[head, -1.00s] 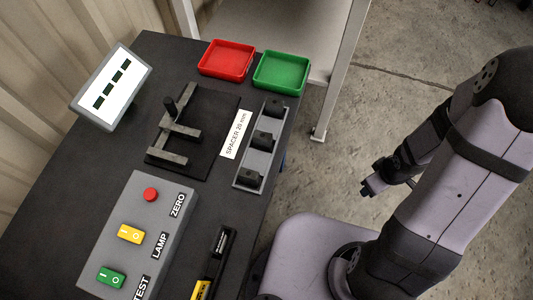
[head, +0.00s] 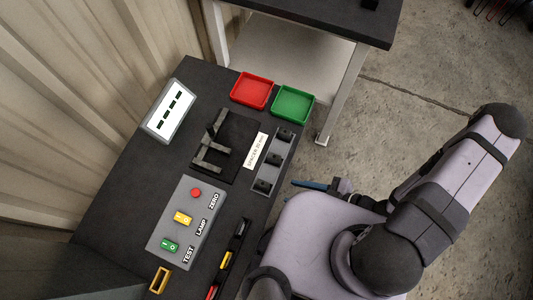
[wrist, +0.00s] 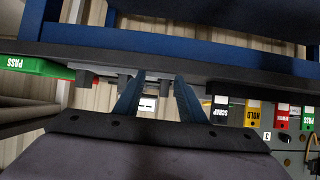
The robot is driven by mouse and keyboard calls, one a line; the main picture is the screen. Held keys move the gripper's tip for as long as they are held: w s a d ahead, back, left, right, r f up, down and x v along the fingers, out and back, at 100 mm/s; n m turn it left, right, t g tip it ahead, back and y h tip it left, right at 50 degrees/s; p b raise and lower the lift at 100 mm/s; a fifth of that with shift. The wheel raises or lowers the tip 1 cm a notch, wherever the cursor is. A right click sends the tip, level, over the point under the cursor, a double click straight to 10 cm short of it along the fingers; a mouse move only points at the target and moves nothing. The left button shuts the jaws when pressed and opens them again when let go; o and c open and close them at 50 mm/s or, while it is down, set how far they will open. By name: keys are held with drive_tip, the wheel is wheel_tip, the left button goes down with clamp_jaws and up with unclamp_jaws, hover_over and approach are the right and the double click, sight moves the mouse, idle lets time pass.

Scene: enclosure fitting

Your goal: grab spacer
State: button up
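The spacers are probably the black blocks in a grey rack (head: 268,172) at the right edge of the bench: a far one (head: 285,133), a middle one (head: 274,158) and a near one (head: 263,185). A white label beside the rack reads SPACER; its smaller text is blurred now. My gripper (head: 296,184) is off the bench's right edge, level with the near block and apart from it. In the wrist view my gripper (wrist: 160,78) shows two blue fingers spread apart with nothing held between them. Dark block shapes show beyond the left finger.
A red tray (head: 252,90) and a green tray (head: 293,104) stand at the bench's far end. A black fixture (head: 226,147) lies left of the rack. A button box (head: 185,222) and a display (head: 169,111) are farther left. Open floor lies right of the bench.

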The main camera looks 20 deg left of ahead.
drive_tip(key=y+p, duration=0.1)
drive_tip(key=y, duration=0.1)
approach(267, 185)
drive_tip(key=a, duration=0.2)
drive_tip(key=shift+a+f, duration=0.8)
drive_tip(key=shift+a, duration=0.2)
drive_tip(key=shift+h, duration=0.3)
drive_tip(key=shift+a+p, duration=0.15)
drive_tip(key=shift+p, duration=0.15)
drive_tip(key=shift+p+x, duration=0.5)
drive_tip(key=shift+x, duration=1.95)
drive_tip(key=shift+a+r, duration=0.1)
clamp_jaws()
